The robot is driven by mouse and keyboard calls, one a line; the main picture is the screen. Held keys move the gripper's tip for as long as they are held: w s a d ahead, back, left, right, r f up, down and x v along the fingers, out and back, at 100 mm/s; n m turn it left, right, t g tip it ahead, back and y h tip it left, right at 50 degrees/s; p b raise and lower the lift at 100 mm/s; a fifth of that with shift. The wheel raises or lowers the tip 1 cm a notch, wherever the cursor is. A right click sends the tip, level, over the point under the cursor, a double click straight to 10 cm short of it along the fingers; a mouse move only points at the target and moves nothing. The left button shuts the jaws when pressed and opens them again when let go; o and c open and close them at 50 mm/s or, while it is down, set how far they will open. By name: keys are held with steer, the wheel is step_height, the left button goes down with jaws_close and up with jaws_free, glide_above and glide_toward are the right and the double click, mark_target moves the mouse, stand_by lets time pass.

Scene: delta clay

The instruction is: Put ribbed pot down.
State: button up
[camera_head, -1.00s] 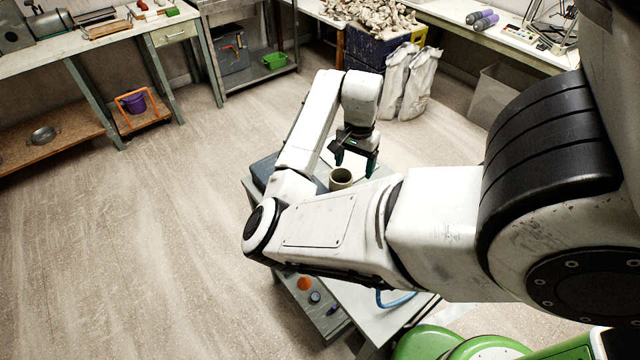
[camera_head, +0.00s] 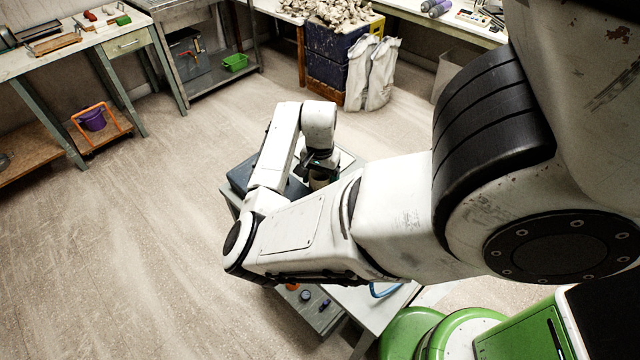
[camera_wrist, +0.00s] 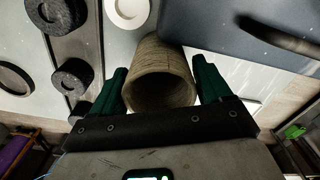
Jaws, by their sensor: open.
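The ribbed pot (camera_wrist: 160,55) is a beige-brown cylinder with fine horizontal ridges. In the wrist view its open mouth faces me, and its far end is over the light worktop. My gripper (camera_wrist: 161,72) has its two green fingers apart, one on each side of the pot; whether they touch it I cannot tell.
A blue-grey case (camera_wrist: 235,28) with a dark handle lies right beside the pot. A white ring (camera_wrist: 127,10) and dark round pieces (camera_wrist: 72,75) are on the left. An orange piece (camera_head: 292,286) sits near the table's front. Open floor (camera_head: 130,240) lies to the left.

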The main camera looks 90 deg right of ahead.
steer(key=shift+f, duration=1.55)
steer(key=c, duration=0.9)
steer(key=shift+r, duration=0.15)
